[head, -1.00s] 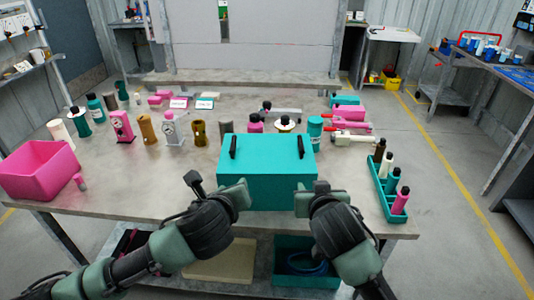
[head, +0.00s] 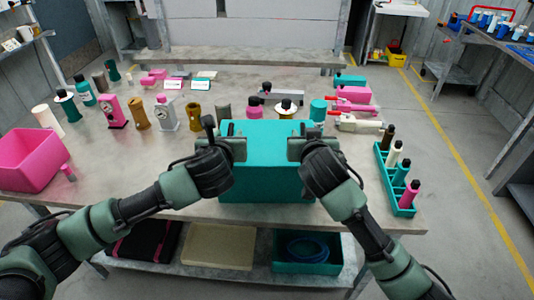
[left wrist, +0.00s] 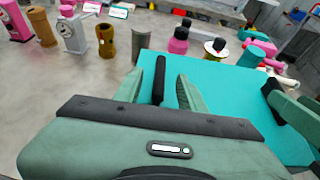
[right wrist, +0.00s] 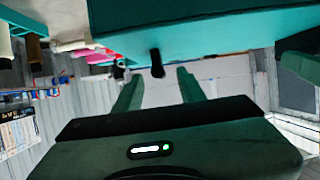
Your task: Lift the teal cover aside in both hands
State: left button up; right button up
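My left gripper (head: 236,148) is over the cover's left end. In the left wrist view its open fingers (left wrist: 163,85) stand on either side of a black handle (left wrist: 158,80), with gaps visible. My right gripper (head: 297,148) is over the right end. In the right wrist view its fingers (right wrist: 158,82) are apart, with the other black handle (right wrist: 157,63) in line between them near the tips. Both handles are hidden by the grippers in the head view.
A pink bin (head: 30,160) stands at the left of the workbench (head: 110,180). A teal rack (head: 386,178) with several bottles is close at the right. Several pump parts stand behind the cover. Bare tabletop lies left of the cover.

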aim_at(229, 133)
pick_arm(q)
jog(key=shift+x, duration=1.9)
pick_arm(e)
jog(key=shift+x, duration=1.9)
pick_arm(q)
jog(key=shift+c, duration=0.9)
pick_arm(e)
jog(key=shift+s, duration=0.1)
jog(key=shift+c, duration=0.9)
pick_arm(q)
grip_shut()
pick_arm(e)
grip_shut()
pick_arm(q)
jog(key=shift+r, duration=0.1)
pick_arm(e)
jog(key=shift+r, duration=0.1)
